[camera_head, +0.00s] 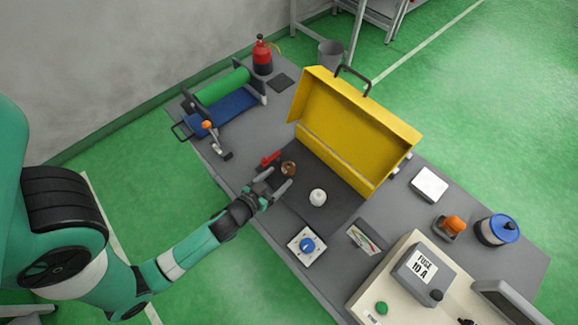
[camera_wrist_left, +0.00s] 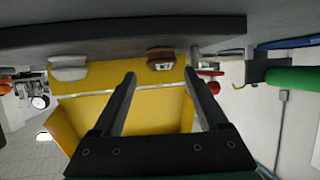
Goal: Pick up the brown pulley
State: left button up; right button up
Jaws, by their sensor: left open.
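The small brown pulley (camera_head: 288,168) lies on the dark mat (camera_head: 340,207) in front of the yellow toolbox. My left gripper (camera_head: 279,179) is open, with its fingertips close to the pulley on its near side. In the left wrist view, which is upside down, the brown pulley (camera_wrist_left: 161,58) shows just beyond and between the two fingertips (camera_wrist_left: 160,76). I cannot tell whether it lies within the jaws. My right gripper is not in view.
A white round part (camera_head: 318,197) stands on the mat right of the pulley. A red item (camera_head: 270,159) lies just left of it. The open yellow toolbox (camera_head: 350,130) rises behind. A blue-knobbed box (camera_head: 306,245) sits at the table's front edge.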

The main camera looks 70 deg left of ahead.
aim_at(285, 171)
pick_arm(q)
jog(key=x, duration=0.5)
jog(key=shift+w+a+f, duration=0.15)
jog(key=shift+a+f, duration=0.1)
jog(key=shift+f, duration=0.05)
jog(key=c, duration=1.2)
jog(key=shift+o, duration=0.2)
jog(key=shift+r, duration=0.1)
